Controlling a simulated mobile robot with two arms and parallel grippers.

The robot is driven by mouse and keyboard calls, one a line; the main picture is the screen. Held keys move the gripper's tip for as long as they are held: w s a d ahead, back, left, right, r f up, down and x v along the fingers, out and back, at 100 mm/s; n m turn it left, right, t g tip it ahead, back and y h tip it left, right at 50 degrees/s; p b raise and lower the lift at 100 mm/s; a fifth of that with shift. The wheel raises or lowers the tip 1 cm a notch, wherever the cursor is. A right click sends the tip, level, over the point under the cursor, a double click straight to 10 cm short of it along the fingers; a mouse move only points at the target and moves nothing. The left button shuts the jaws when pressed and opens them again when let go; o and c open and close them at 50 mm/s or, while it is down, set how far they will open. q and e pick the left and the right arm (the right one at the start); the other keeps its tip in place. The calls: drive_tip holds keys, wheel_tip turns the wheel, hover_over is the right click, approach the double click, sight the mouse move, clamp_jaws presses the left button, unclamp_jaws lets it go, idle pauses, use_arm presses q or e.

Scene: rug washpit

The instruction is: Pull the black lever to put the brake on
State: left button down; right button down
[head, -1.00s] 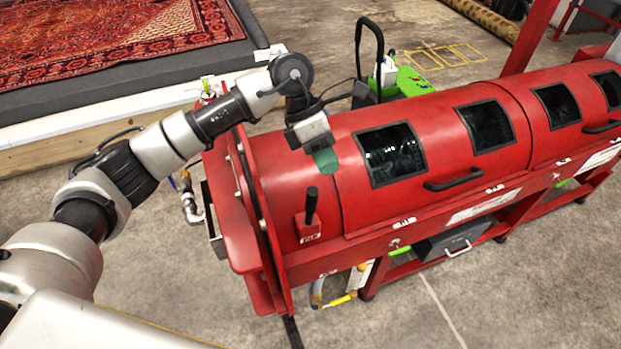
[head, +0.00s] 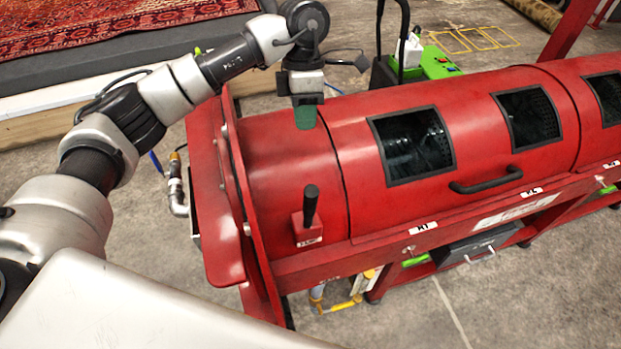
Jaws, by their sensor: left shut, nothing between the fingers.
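The black lever (head: 310,205) stands nearly upright on a small red block with a white label, near the left end of the red machine (head: 285,170). My left gripper (head: 305,117) hangs over the top of the machine, above and behind the lever and apart from it. Its greenish fingers point down and are shut with nothing between them. My right gripper is not in view.
Windowed covers with a black handle (head: 486,180) run along the machine to the right. A green cart (head: 438,63) with a black push handle stands behind it. A patterned rug (head: 110,22) lies at the back left. Concrete floor is open at the front right.

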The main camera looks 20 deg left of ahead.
use_arm(q)
drive_tip(key=p, duration=0.4)
approach(309, 212)
drive_tip(key=w+a+f, duration=0.2)
drive_tip(key=w+f, duration=0.3)
drive_tip(key=s, duration=0.1)
drive_tip(key=s+d+p, duration=0.1)
drive_tip(key=s+p, duration=0.1)
drive_tip(key=shift+s+d+f, duration=0.25)
drive_tip(key=shift+s+f, duration=0.1)
